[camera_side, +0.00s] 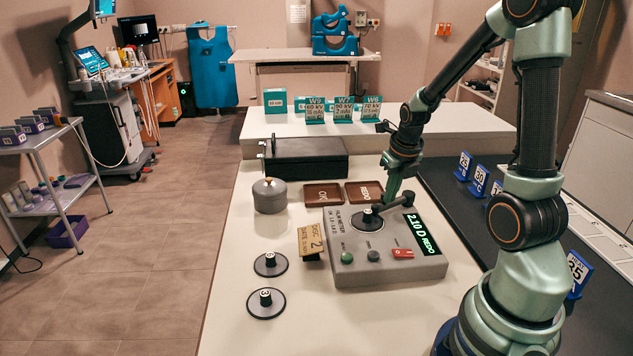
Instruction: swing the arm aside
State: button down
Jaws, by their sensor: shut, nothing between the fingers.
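My gripper (391,192) is shut and empty, pointing down at the back right of the grey film meter (345,272). The meter's dark small arm (394,205) reaches from the right toward a black disc (354,225) with a knob, which sits on top of the meter. The arm's left end is at or just over the disc's knob. My fingertips are right behind or against this arm; I cannot tell whether they touch. The meter's lit display (422,234) reads "2.10 D REDO". A tan tag (311,240) with a "2" stands at the meter's left.
Two more black discs with knobs, an upper one (260,270) and a lower one (258,310), lie left of the meter. Behind it are an OK tray (312,198), a REDO tray (363,192), a round grey pot (270,198) and a black box (305,162). The bench's front left is clear.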

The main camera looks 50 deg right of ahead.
jog(key=shift+s+a, duration=0.25)
jog(key=shift+s, duration=0.15)
jog(key=shift+s+a, duration=0.35)
jog(key=shift+s, duration=0.25)
jog(key=shift+s+a, duration=0.3)
jog(key=shift+s, duration=0.25)
jog(key=v, duration=1)
jog(key=shift+s, duration=0.1)
jog(key=shift+s+d, duration=0.15)
jog(key=shift+s, duration=0.55)
